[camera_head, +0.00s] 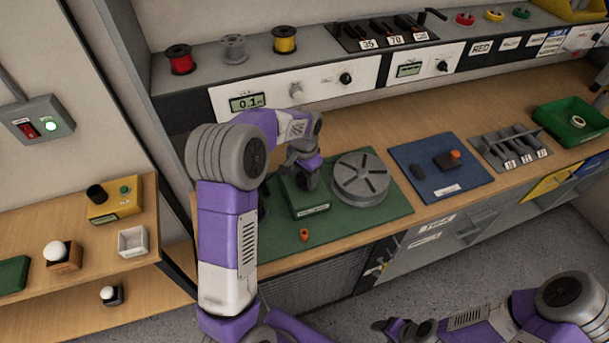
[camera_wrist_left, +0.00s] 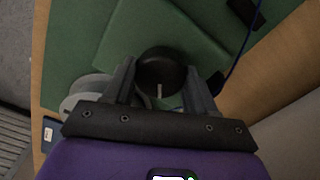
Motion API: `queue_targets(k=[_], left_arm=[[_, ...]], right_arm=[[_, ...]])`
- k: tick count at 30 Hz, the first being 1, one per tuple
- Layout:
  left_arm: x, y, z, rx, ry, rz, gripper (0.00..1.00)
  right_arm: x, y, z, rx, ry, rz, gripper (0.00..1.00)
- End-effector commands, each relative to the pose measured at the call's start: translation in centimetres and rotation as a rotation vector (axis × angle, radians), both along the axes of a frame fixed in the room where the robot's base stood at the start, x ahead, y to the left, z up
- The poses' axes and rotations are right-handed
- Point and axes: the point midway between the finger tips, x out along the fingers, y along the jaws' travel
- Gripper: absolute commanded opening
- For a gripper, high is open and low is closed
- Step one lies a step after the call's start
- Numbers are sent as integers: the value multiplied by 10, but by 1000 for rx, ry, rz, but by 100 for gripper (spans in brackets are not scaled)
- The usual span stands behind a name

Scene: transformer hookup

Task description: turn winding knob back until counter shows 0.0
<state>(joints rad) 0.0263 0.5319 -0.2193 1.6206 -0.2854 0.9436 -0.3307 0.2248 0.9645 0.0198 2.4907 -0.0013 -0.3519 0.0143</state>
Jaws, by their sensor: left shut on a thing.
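A green box (camera_head: 302,203) with a label on its front stands on the green mat. In the left wrist view, a round black knob (camera_wrist_left: 161,72) with a white pointer line sits on the green surface. My left gripper (camera_head: 307,178) reaches down over the box. In the left wrist view its two fingers (camera_wrist_left: 162,88) are on either side of the knob, shut on it. The counter display (camera_head: 247,102) on the white shelf panel appears to read 0.1. My right gripper (camera_head: 402,329) is low at the bottom edge, away from the bench; its jaw opening is unclear.
A grey slotted disc (camera_head: 361,178) stands right beside the box on the green mat (camera_head: 345,226). A small orange part (camera_head: 304,235) lies at the front of the mat. A blue mat (camera_head: 440,168) is further right. Spools stand on the shelf above.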

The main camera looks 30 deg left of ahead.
Motion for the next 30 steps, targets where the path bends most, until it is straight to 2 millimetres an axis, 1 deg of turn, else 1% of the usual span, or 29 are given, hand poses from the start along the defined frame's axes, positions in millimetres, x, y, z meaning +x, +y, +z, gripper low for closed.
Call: queue_targets(k=[8, 24, 30], left_arm=[[0, 0, 1, 1, 2, 115, 26], [1, -1, 2, 3, 0, 588, 26], [1, -1, 2, 3, 0, 738, 26]], right_arm=[[0, 0, 5, 0, 0, 0, 58], [0, 0, 23, 0, 0, 0, 58], [0, 0, 28, 0, 0, 0, 58]])
